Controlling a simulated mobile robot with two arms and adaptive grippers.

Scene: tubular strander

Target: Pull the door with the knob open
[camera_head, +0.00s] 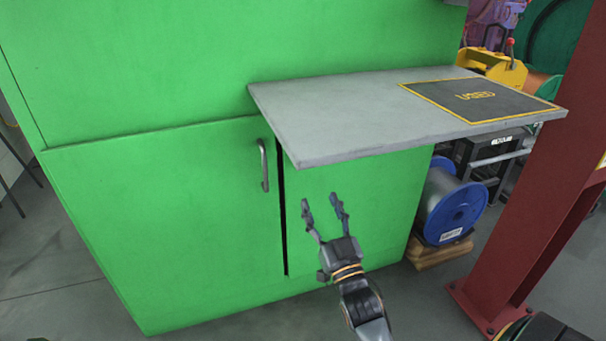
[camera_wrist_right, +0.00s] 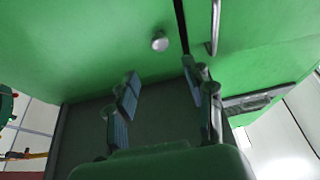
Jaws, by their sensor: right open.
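The round pale knob (camera_wrist_right: 160,42) shows in the right wrist view on a green door, beside a dark vertical gap. In the head view I cannot make out the knob. The right-hand green door (camera_head: 372,205) stands under a grey shelf, to the right of the dark gap. My right gripper (camera_head: 321,201) is open and empty in front of this door. In the wrist view its fingers (camera_wrist_right: 160,76) are spread, with the knob beyond the tips and apart from them. My left gripper is not in view.
The neighbouring green door (camera_head: 170,215) has a bar handle (camera_head: 264,166), close to the gap. The grey shelf (camera_head: 345,115) juts out above my right gripper. A blue spool (camera_head: 455,212) and a red post (camera_head: 535,180) stand to the right.

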